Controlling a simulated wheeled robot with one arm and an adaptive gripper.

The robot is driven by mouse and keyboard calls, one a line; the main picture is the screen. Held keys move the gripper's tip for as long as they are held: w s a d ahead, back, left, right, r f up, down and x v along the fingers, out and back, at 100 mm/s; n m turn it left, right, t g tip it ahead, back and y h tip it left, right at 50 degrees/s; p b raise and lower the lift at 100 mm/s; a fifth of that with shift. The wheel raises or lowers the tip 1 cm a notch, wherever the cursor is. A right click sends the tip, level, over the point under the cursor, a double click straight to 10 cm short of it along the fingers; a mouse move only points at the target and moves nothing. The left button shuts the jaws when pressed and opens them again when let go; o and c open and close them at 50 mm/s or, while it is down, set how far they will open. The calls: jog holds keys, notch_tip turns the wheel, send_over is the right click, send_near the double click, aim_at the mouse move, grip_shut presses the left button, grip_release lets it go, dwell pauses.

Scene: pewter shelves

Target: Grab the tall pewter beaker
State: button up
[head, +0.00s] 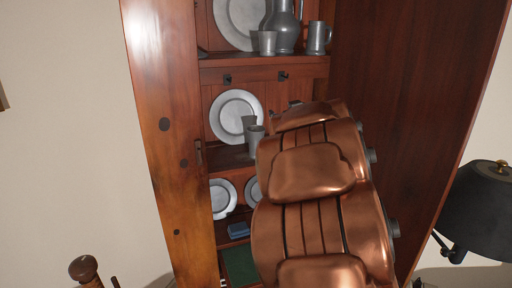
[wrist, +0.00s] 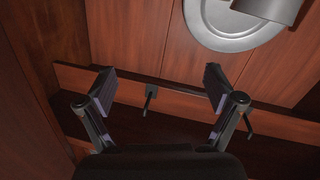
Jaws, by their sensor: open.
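A grey pewter beaker (head: 256,142) stands on the middle shelf, partly covered on its right by my copper arm. A similar grey shape (head: 248,122) shows just behind it, against a plate. Another beaker (head: 267,42) stands on the top shelf; which one is the tall one is hard to tell. In the wrist view, part of a grey vessel (wrist: 266,8) is cut off by the top edge, in front of a round plate (wrist: 228,36). My gripper (wrist: 160,86) is open, with nothing between its fingers, below and left of that vessel. My arm hides the gripper in the head view.
The top shelf holds a jug (head: 285,30), a mug (head: 318,38) and a large plate (head: 240,20). A rail with dark knobs (wrist: 151,92) crosses near my fingers. The cabinet's wooden sides close in left and right. A black lamp (head: 478,210) stands outside, right.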

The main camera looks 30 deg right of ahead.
aim_at(263, 134)
jog(key=a+f+n+y+b, duration=0.1)
jog(key=f+n+y, duration=0.1)
jog(key=y, duration=0.2)
jog(key=a+f+n+t+y+b, duration=0.1)
jog(key=f+n+y, duration=0.1)
jog(key=f+y, duration=0.1)
jog(key=a+f+n+y, duration=0.1)
jog(key=f+n+y, duration=0.1)
jog(key=y, duration=0.3)
jog(key=shift+w+a+f+y+b, duration=0.15)
jog(key=shift+a+f+y+b, duration=0.15)
jog(key=shift+f+y+b, duration=0.15)
jog(key=shift+w+a+f, duration=0.15)
jog(key=shift+w+a, duration=0.15)
jog(key=shift+w, duration=0.05)
jog(key=p+x, duration=0.1)
jog(key=x, duration=0.5)
jog(key=shift+a+r, duration=0.2)
jog(key=shift+w, duration=0.4)
jog(key=c, duration=1.4)
